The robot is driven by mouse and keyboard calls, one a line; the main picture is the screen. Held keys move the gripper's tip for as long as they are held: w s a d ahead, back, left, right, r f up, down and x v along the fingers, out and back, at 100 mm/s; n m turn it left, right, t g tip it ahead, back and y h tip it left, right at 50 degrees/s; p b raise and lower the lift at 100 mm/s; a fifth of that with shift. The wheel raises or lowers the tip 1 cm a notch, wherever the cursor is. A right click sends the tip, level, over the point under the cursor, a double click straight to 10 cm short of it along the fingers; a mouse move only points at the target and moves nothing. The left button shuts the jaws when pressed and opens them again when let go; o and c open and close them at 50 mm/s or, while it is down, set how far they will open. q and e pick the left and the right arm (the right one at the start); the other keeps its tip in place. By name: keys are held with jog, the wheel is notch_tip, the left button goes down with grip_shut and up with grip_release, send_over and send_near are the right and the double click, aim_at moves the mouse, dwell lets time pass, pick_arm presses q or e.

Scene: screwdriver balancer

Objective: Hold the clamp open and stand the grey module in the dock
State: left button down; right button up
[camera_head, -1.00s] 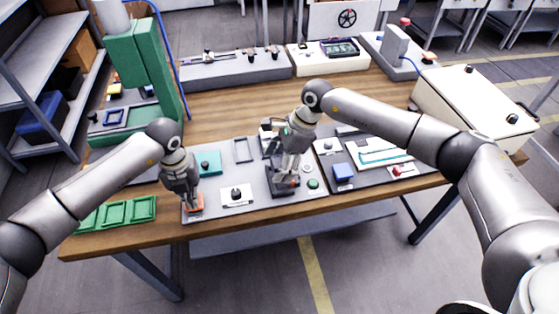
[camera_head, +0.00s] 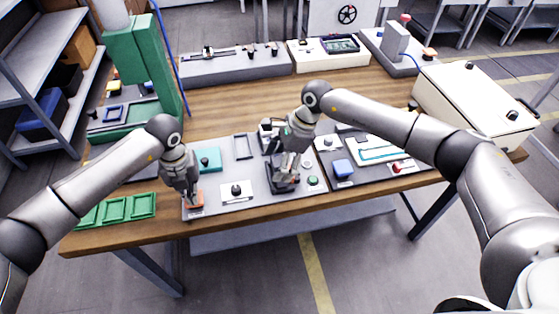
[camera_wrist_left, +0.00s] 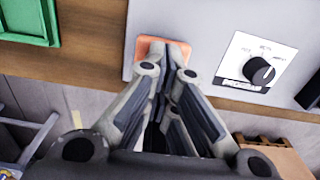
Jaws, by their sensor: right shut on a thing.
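My left gripper (camera_head: 192,196) points down at an orange pad (camera_head: 195,203) at the front left corner of the grey panel. In the left wrist view its fingers (camera_wrist_left: 165,58) are close together over the orange pad (camera_wrist_left: 152,45), with nothing visible between them. Its fingertips appear to be on the pad. My right gripper (camera_head: 284,177) points down at the dark dock (camera_head: 282,187) right of the panel's middle. It is shut on what appears to be the grey module, mostly hidden by the fingers. The clamp's jaws and the module's seating cannot be made out.
A dial on a white plate (camera_head: 236,191) lies between the grippers. Green trays (camera_head: 116,208) sit at the left edge. A teal block (camera_head: 208,160) is behind the dial.

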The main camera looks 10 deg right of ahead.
jog(key=shift+f, duration=0.75)
jog(key=o, duration=1.1)
jog(key=shift+o, duration=0.2)
jog(key=v, duration=1.2)
jog(key=shift+r, duration=0.1)
jog(key=shift+r, duration=3)
